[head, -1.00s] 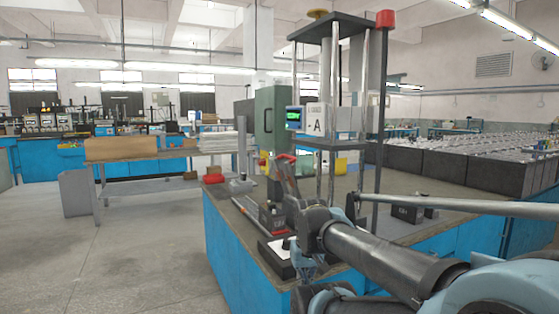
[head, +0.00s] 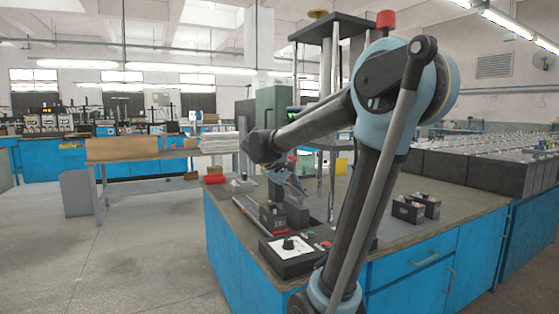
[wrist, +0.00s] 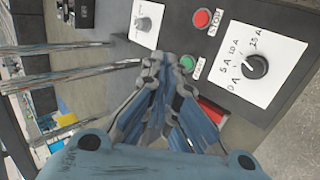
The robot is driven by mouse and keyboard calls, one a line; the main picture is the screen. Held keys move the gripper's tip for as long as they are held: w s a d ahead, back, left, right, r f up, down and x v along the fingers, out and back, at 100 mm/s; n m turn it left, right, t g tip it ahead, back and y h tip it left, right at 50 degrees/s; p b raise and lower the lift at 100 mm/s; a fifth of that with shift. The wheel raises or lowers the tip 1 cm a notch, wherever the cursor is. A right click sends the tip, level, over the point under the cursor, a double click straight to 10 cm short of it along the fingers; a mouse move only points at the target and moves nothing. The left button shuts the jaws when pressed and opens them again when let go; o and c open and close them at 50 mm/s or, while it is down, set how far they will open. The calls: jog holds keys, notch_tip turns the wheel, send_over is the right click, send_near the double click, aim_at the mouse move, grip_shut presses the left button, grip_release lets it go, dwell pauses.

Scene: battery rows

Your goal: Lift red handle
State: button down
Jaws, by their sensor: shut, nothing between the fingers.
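In the head view a small red patch (head: 292,158), likely part of the red handle, shows just above my gripper (head: 290,186); most of the handle is hidden. My gripper is low over the blue workbench (head: 232,222), near the black batteries and the press frame. In the wrist view my gripper (wrist: 170,66) is shut and empty, its fingertips above the bench beside a control panel. A red piece (wrist: 213,112) shows partly behind the fingers there; I cannot tell whether it is the handle.
The control box (head: 288,254) has a dial (wrist: 255,66), a red button (wrist: 201,18) and a green button (wrist: 187,62). A black battery (head: 272,217) stands behind it; two more, including one (head: 408,210), stand at the right. Metal columns (head: 333,120) rise behind my arm.

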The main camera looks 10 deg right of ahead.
jog(key=w+a+r+t+h, duration=0.2)
jog(key=w+a+r+h, duration=0.1)
jog(key=w+a+r, duration=0.45)
jog(key=w+a+r+t+h, duration=0.1)
jog(key=w+a+r+h, duration=0.3)
jog(key=w+a, duration=0.6)
jog(key=w+x, duration=0.1)
jog(key=x, duration=1.4)
jog(key=shift+n+y, duration=0.3)
jog(key=shift+w+d, duration=0.1)
jog(key=shift+d, duration=0.05)
jog(key=shift+y, duration=0.6)
jog(key=shift+w+d+r, duration=0.15)
jog(key=shift+w+d, duration=0.05)
jog(key=shift+d, duration=0.45)
jog(key=shift+w+d+r, duration=0.2)
jog(key=shift+w+d, duration=0.05)
jog(key=shift+d, duration=0.4)
jog(key=shift+w+d+r, duration=0.15)
jog(key=shift+w+d, duration=0.05)
jog(key=shift+d, duration=0.45)
